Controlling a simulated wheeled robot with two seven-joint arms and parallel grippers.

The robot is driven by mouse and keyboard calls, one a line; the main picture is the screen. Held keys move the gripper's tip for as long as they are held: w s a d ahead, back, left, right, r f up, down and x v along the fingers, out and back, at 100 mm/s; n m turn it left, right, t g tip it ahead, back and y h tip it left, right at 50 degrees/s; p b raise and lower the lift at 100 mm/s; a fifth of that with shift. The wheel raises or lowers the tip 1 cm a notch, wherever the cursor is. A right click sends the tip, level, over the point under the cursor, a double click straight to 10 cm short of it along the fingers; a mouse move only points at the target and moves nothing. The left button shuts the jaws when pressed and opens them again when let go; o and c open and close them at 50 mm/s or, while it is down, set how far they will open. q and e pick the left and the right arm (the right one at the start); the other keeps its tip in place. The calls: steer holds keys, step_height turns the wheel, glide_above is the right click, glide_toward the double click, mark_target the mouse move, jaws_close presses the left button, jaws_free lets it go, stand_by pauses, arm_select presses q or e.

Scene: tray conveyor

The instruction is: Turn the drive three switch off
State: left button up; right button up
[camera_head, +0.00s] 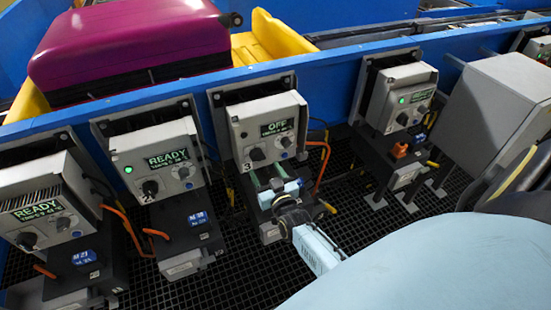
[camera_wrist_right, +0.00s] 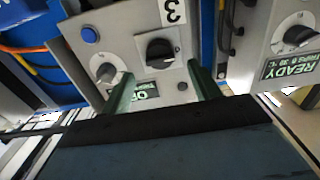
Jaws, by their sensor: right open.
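The drive three box (camera_head: 268,112), marked 3, is a grey unit whose display (camera_head: 277,127) reads OFF. Its black rotary switch (camera_head: 257,154) is on the front face, and I see no green lamp lit there. My right gripper (camera_head: 266,174) is open and empty just in front of and below the switch. In the right wrist view its green fingers (camera_wrist_right: 161,68) stand on either side of the switch, apart from it. My left gripper is not in view.
The drive two box (camera_head: 155,150) and another box (camera_head: 40,200) at the left read READY. A further drive box (camera_head: 402,95) stands to the right with a green lamp. A blue rail (camera_head: 330,65) runs behind them. A magenta suitcase (camera_head: 130,45) lies beyond it.

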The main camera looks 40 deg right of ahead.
steer(key=v, duration=0.8)
steer(key=shift+p, duration=0.3)
